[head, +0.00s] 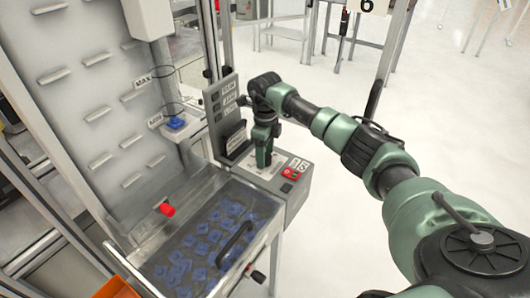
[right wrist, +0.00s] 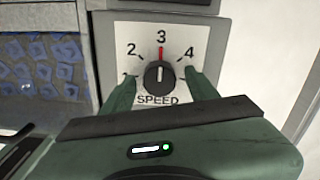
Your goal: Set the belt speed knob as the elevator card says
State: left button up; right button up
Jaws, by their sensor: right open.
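The speed knob (right wrist: 159,76) is black and round on a white dial plate (right wrist: 190,35) marked 2, 3 and 4, with SPEED below. A red mark at the knob's top lines up with the 3. My right gripper (right wrist: 162,88) is open, one finger on each side of the knob, apart from it. In the head view the right gripper (head: 264,163) points down at the grey control box (head: 296,198), hiding the knob. I cannot pick out the elevator card for certain; a dark panel with small labels (head: 229,97) stands behind the box. My left gripper is out of view.
A clear-covered hopper (head: 150,250) of blue parts, with a black handle (head: 235,243), lies in front of the box. A red switch (head: 290,172) sits beside the gripper. The inclined cleated belt (head: 85,110) rises at left, with MAX and MIN tags. Open floor lies right.

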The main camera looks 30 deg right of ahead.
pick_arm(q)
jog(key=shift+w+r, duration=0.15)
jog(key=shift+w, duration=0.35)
pick_arm(e)
jog(key=shift+f, duration=0.35)
grip_shut()
jog(key=m, duration=0.4)
jog(key=shift+b, duration=0.3)
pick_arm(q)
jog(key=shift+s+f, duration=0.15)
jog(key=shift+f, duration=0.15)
pick_arm(e)
jog(key=m, duration=0.5)
jog(key=shift+m, duration=0.3)
grip_release()
